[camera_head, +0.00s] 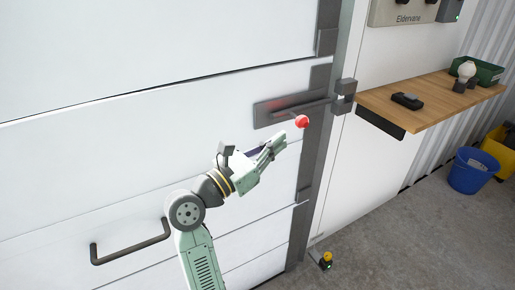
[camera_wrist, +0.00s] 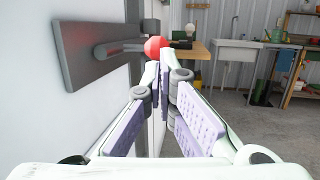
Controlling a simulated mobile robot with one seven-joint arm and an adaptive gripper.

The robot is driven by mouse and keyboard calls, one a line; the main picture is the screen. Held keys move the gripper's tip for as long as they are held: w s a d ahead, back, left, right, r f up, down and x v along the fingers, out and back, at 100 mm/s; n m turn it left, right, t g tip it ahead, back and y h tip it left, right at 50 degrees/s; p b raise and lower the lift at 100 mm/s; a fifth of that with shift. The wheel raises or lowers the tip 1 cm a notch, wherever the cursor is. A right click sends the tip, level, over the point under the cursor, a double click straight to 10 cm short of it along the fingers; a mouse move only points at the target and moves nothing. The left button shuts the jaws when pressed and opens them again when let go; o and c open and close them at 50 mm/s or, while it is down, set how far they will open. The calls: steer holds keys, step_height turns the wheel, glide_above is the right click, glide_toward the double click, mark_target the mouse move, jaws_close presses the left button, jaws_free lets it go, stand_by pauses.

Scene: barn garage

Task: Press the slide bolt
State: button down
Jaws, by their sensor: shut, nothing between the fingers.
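The slide bolt (camera_head: 290,108) is a dark grey plate and bar on the white door, with a red ball knob (camera_head: 302,121) at its end. A bracket (camera_head: 344,95) sits on the door frame to its right. In the wrist view the bolt plate (camera_wrist: 90,48) is at upper left and the red knob (camera_wrist: 154,46) lies just beyond my fingertips. My gripper (camera_head: 278,142) is shut and empty, just below and left of the knob. Whether the fingertips touch the knob I cannot tell.
A wooden shelf (camera_head: 430,100) to the right holds a small black item (camera_head: 407,100) and a green bin (camera_head: 478,72). A blue bucket (camera_head: 472,170) stands on the floor. A black handle (camera_head: 130,247) is low on the door. A small yellow-topped device (camera_head: 326,260) is by the frame's foot.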

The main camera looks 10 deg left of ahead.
mark_target(299, 126)
steer(key=shift+p+x, duration=0.65)
steer(key=shift+x, duration=1.65)
steer(key=w+d, duration=0.3)
steer(key=d, duration=0.2)
steer(key=shift+w+p, duration=0.3)
steer(key=shift+p, duration=0.15)
